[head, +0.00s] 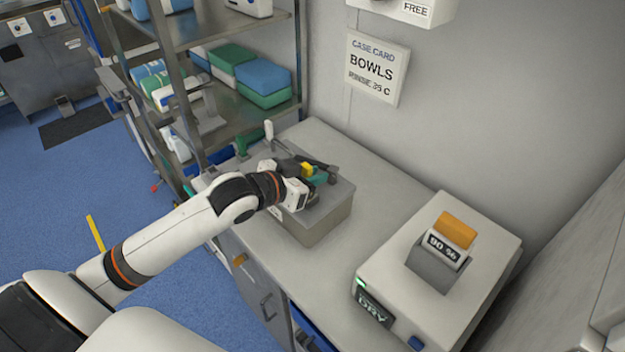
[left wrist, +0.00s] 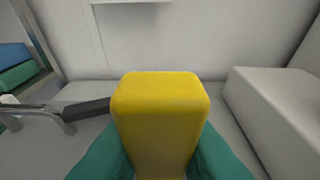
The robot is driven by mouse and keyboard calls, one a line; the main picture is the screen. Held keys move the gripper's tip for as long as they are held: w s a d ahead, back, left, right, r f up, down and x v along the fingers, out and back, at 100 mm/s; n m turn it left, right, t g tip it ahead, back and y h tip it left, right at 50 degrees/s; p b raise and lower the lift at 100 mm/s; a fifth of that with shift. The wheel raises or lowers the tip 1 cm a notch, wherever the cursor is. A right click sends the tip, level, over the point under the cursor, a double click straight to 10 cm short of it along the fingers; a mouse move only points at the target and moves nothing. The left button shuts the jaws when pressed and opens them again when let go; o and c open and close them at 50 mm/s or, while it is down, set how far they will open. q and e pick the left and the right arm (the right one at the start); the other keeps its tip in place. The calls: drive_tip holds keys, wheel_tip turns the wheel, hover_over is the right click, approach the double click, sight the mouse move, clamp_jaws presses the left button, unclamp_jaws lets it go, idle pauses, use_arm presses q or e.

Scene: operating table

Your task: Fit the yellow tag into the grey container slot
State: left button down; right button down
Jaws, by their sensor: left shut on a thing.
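The yellow tag (head: 307,168) is held in my left gripper (head: 315,176), over the top of the grey container (head: 325,221) on the counter. In the left wrist view the yellow tag (left wrist: 160,115) fills the middle, upright, with a teal finger pressed on each side of it. The tag's lower end is hidden, and so is the container slot, so I cannot tell whether the tag touches the container. My right gripper is in neither view.
A black-and-metal handle (left wrist: 88,108) lies close left of the tag. A white device (head: 480,255) marked DRY, with an orange piece (head: 455,230) in its holder, stands to the right. A metal shelf (head: 200,110) stands at the left. Bare counter (head: 385,205) lies between container and device.

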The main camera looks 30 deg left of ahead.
use_arm(q)
drive_tip(key=shift+s+f, duration=0.1)
drive_tip(key=shift+f, duration=0.65)
drive_tip(key=c, duration=1.3)
unclamp_jaws()
drive_tip(key=shift+f, duration=0.15)
drive_tip(key=v, duration=1.2)
